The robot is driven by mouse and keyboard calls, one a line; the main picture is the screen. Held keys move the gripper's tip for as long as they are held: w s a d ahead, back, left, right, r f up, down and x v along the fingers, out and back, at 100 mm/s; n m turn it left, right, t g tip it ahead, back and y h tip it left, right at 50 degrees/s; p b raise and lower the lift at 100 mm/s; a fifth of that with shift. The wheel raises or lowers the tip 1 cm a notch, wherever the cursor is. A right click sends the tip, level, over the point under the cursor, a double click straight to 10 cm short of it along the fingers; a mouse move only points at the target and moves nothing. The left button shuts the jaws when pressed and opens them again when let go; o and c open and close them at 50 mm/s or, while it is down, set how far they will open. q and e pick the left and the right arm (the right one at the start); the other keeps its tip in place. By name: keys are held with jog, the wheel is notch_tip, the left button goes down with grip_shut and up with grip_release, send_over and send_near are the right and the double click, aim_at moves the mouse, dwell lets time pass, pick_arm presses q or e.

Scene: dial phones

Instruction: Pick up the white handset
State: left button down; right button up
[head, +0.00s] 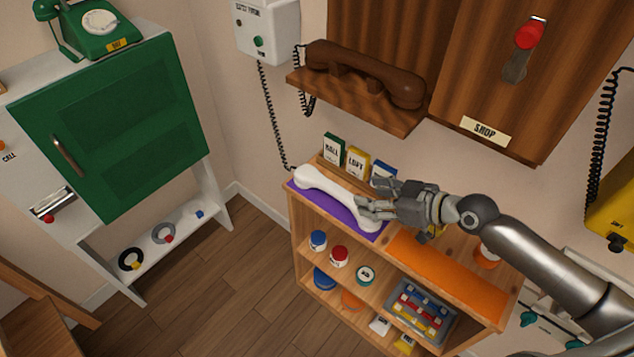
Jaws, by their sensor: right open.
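The white handset (322,187) lies on a purple mat (367,235) on top of the wooden shelf unit, at its left end. My right gripper (366,199) comes in from the right, with its open fingers over or beside the handset's right end. I cannot tell whether the fingers touch it. The fingers cover a small part of the handset. My left gripper is not in view.
Cards (334,149) stand behind the handset. A brown handset (365,72) rests on a wall ledge above. An orange mat (446,273) lies to the right on the unit. A black coiled cord (271,118) hangs at the left. The floor (215,290) is clear.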

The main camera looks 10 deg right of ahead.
aim_at(337, 189)
jog(key=shift+w, duration=0.25)
jog(key=x, duration=0.3)
jog(key=shift+w+a+f, duration=0.2)
jog(key=shift+w+f, duration=0.05)
jog(key=shift+f, duration=0.05)
jog(key=shift+w+a+f, duration=0.15)
jog(key=shift+a, duration=0.05)
jog(key=shift+w+a+f, duration=0.1)
jog(key=shift+w, duration=0.05)
jog(key=p+x, duration=0.1)
jog(key=x, duration=0.3)
jog(key=shift+w, duration=0.15)
jog(key=shift+w+a+f, duration=0.15)
jog(key=shift+f, duration=0.05)
jog(key=shift+c, duration=1.2)
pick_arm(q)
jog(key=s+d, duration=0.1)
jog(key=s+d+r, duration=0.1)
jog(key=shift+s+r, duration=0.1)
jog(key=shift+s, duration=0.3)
pick_arm(e)
grip_shut()
